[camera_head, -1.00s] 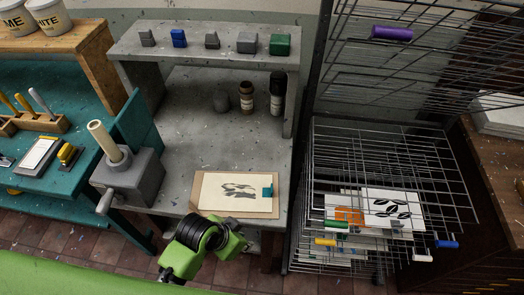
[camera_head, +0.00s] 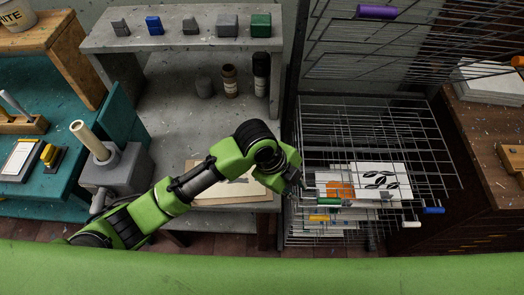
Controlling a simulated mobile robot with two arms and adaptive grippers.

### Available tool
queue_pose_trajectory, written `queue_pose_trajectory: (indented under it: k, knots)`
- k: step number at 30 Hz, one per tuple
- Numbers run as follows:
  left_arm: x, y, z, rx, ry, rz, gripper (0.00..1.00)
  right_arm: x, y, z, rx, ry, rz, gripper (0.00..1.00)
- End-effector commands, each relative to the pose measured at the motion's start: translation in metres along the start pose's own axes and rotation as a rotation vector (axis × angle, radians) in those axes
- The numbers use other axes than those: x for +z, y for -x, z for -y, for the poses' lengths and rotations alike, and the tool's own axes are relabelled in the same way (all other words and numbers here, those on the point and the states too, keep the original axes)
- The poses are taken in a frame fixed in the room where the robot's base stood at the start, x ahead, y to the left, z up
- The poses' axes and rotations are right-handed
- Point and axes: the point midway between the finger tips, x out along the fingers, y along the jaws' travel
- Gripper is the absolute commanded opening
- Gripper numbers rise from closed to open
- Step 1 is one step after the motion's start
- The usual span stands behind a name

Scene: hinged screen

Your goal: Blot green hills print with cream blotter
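No print with green hills can be made out. A print on a brown board (camera_head: 235,198) lies on the grey bench, mostly hidden behind my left arm. A print with black leaf shapes (camera_head: 381,181) and an orange print (camera_head: 340,190) lie in the wire rack. A cream roll (camera_head: 90,140) stands upright in a grey block with a crank; I cannot tell whether it is the cream blotter. My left gripper (camera_head: 291,183) is at the rack's left front edge, right of the board. Its fingers are too small and dark to read. My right gripper is out of view.
The wire rack (camera_head: 425,150) has shelves with coloured tabs, among them purple (camera_head: 376,12), green (camera_head: 328,202) and blue (camera_head: 434,210). Several small blocks stand on the upper shelf (camera_head: 180,42).

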Motion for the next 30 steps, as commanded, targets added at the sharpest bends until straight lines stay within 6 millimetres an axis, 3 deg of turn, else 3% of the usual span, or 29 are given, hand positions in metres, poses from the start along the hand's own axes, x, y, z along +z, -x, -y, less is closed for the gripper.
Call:
queue_pose_trajectory:
  k: [6, 12, 20, 30]
  knots:
    - [0.032, 0.017, 0.014, 0.165, -0.444, 0.09, 0.19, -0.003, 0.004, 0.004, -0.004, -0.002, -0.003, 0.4]
    - [0.074, 0.041, 0.022, 0.315, -0.708, 0.15, 0.19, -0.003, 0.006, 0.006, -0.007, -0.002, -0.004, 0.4]
    - [0.098, 0.055, 0.024, 0.393, -0.814, 0.17, 0.19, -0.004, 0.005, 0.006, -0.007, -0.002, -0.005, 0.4]
    - [0.106, 0.028, 0.016, 0.392, -0.815, 0.169, 0.19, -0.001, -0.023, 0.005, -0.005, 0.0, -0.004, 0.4]
